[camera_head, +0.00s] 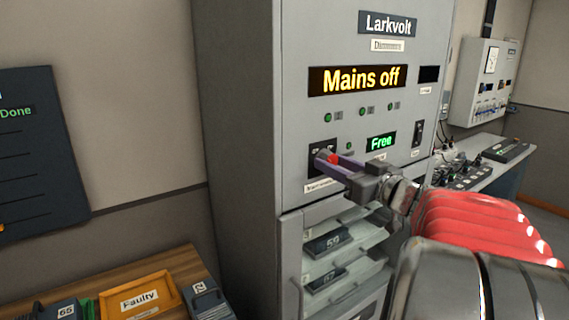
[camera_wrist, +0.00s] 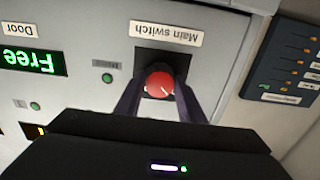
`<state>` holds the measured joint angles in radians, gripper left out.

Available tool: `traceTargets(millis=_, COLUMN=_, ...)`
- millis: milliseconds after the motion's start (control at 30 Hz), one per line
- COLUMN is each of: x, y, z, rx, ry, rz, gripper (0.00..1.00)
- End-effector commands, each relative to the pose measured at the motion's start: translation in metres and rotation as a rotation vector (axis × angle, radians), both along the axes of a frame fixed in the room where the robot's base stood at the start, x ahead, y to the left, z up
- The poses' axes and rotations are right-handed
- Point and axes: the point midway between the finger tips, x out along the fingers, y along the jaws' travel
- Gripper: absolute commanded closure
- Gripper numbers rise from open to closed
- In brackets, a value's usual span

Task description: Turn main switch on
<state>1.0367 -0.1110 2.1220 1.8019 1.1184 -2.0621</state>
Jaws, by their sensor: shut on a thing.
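The main switch is a round red knob (camera_wrist: 159,84) on a black plate. In the wrist view, which is upside down, a label reading "Main switch" (camera_wrist: 166,33) is beside the plate. The knob also shows in the head view (camera_head: 333,158) on the grey cabinet (camera_head: 240,120). My gripper (camera_wrist: 159,95) has its two purple fingers on either side of the knob and is shut on it. It also shows in the head view (camera_head: 335,162). The cabinet's display (camera_head: 358,79) reads "Mains off". The fingers hide the sides of the knob.
A green "Free" display (camera_head: 381,142) and a black rocker (camera_head: 418,131) are right of the knob. Slots with numbered modules (camera_head: 327,241) lie below. A wooden bench with a "Faulty" tray (camera_head: 140,298) stands at lower left. A dark board (camera_head: 40,150) hangs on the left wall.

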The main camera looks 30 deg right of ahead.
Motion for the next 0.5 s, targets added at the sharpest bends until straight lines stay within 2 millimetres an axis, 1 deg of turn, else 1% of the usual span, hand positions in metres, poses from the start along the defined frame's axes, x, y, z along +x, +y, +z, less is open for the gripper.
traceTargets(millis=267, x=-0.0001, y=-0.0001, z=-0.0001, rx=0.054, ry=0.002, rz=0.0, gripper=0.87)
traceTargets(millis=500, x=-0.0002, y=-0.0002, z=-0.0001, rx=0.187, ry=0.006, rz=0.0, gripper=0.87)
